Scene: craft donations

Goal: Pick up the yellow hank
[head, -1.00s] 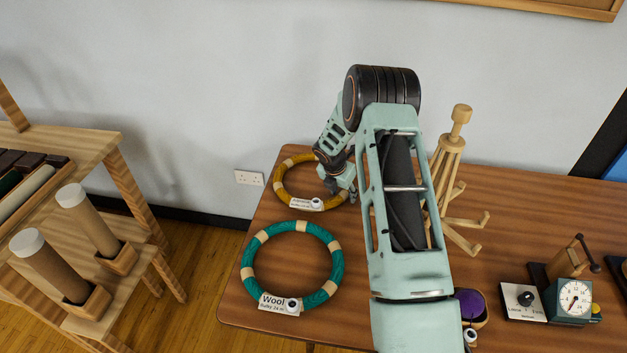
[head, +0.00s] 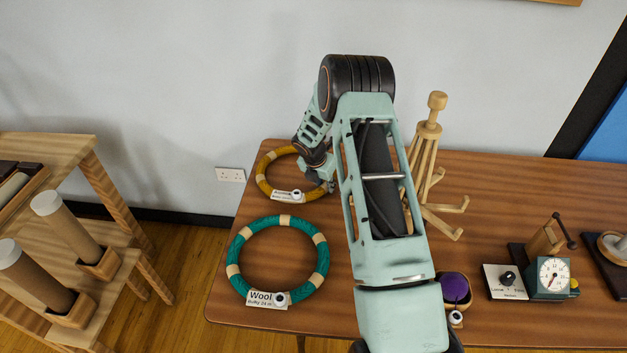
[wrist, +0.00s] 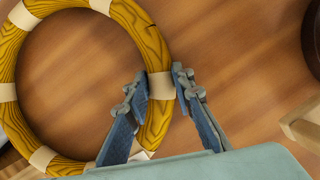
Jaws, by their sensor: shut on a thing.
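The yellow hank (head: 264,170) is a ring with pale bands at the back left of the table, with a white label at its front. My gripper (wrist: 161,82) is shut on the ring's right side in the wrist view, its two blue fingers on either side at a pale band. The yellow hank (wrist: 142,20) shows large there, cut off by the picture's top and left edges. In the head view my arm hides the fingertips and part of the hank's right side. I cannot tell whether the hank is clear of the table.
A teal hank (head: 239,249) labelled Wool lies in front on the brown table (head: 340,311). A wooden stand with hooked arms (head: 430,135) is to the right. A purple item (head: 455,288), a dial device (head: 551,276) and a shelf (head: 60,150) with tubes are around.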

